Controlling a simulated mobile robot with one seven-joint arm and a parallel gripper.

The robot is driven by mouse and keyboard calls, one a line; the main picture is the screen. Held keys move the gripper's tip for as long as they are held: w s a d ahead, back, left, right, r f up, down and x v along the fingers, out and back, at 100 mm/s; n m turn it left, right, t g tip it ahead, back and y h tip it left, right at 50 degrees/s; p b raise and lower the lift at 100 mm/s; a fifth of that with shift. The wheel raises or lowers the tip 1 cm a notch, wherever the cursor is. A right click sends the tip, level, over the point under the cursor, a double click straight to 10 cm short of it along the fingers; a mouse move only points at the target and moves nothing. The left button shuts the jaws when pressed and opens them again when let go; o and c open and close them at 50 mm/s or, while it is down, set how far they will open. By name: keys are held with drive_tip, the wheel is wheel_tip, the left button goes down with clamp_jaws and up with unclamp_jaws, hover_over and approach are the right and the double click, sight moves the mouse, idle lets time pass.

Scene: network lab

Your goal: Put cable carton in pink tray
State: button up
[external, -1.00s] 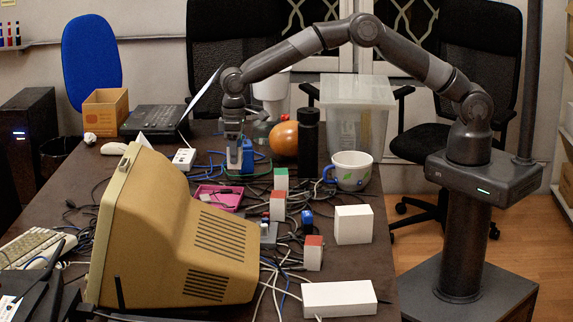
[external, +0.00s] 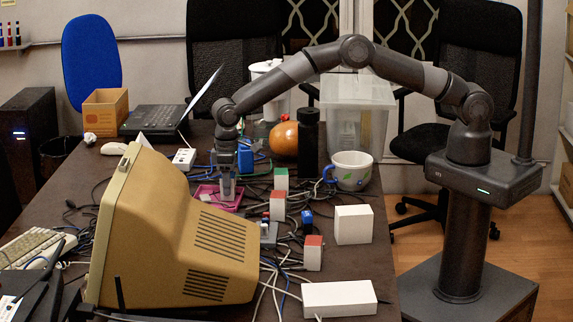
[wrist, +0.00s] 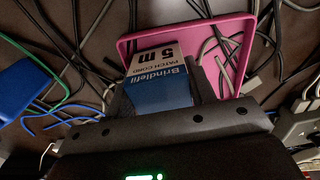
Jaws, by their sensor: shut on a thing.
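The cable carton (wrist: 160,82), a small blue and white box with "PATCH CORD 5 m" printed on it, sits between my gripper's fingers in the wrist view. My gripper (external: 228,188) is shut on it and points down. The pink tray (wrist: 186,23) lies behind the carton in the wrist view, and the carton covers part of it. In the external view, the gripper is at the pink tray (external: 236,207), in front of its right part. I cannot tell the gap between carton and tray floor.
Loose cables surround the tray. A beige monitor (external: 190,240) stands close in front. A blue object (external: 245,159) stands behind the tray, and red-topped and green-topped blocks (external: 277,206) (external: 281,180) stand to its right. A black bottle (external: 308,142) and mug (external: 352,170) are farther right.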

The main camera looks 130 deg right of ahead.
drive_tip(key=shift+f, duration=0.15)
drive_tip(key=o, duration=1.1)
drive_tip(key=shift+c, duration=0.2)
